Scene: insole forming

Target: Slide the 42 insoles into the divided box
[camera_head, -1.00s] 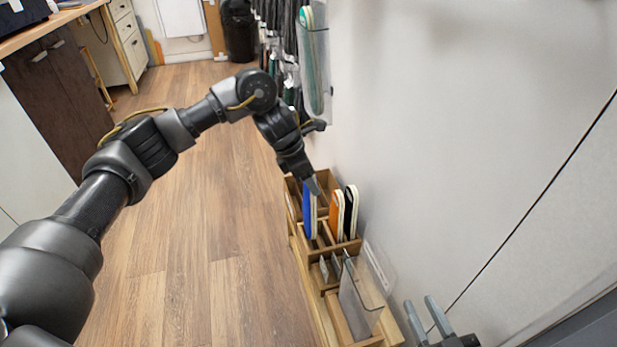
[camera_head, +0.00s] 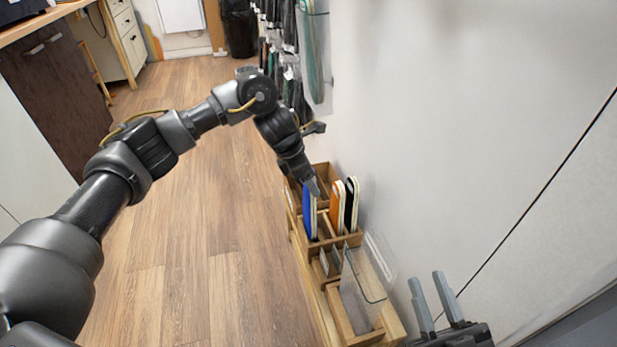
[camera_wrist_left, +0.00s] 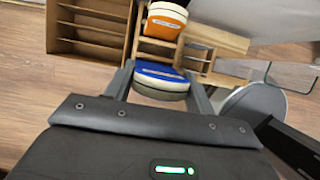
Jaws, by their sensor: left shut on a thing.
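The divided box (camera_head: 336,288) is a light wooden tray with several compartments, standing low beside the wall. A blue insole (camera_head: 308,212) stands upright in it toward the far end. My left gripper (camera_head: 313,187) is shut on the top of this blue insole. The left wrist view shows the blue insole (camera_wrist_left: 160,78) between the two fingers (camera_wrist_left: 160,90). An orange insole (camera_head: 336,207) and a black insole (camera_head: 351,205) stand upright just to its right. The orange insole (camera_wrist_left: 163,22) also shows in the wrist view. My right gripper (camera_head: 436,295) is open and empty, right of the box's near end.
A clear upright panel (camera_head: 362,277) stands at the near part of the box. The white wall (camera_head: 460,130) runs close along the right. Packaged goods (camera_head: 315,55) hang on the wall beyond the box. The wooden floor (camera_head: 220,210) to the left is free.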

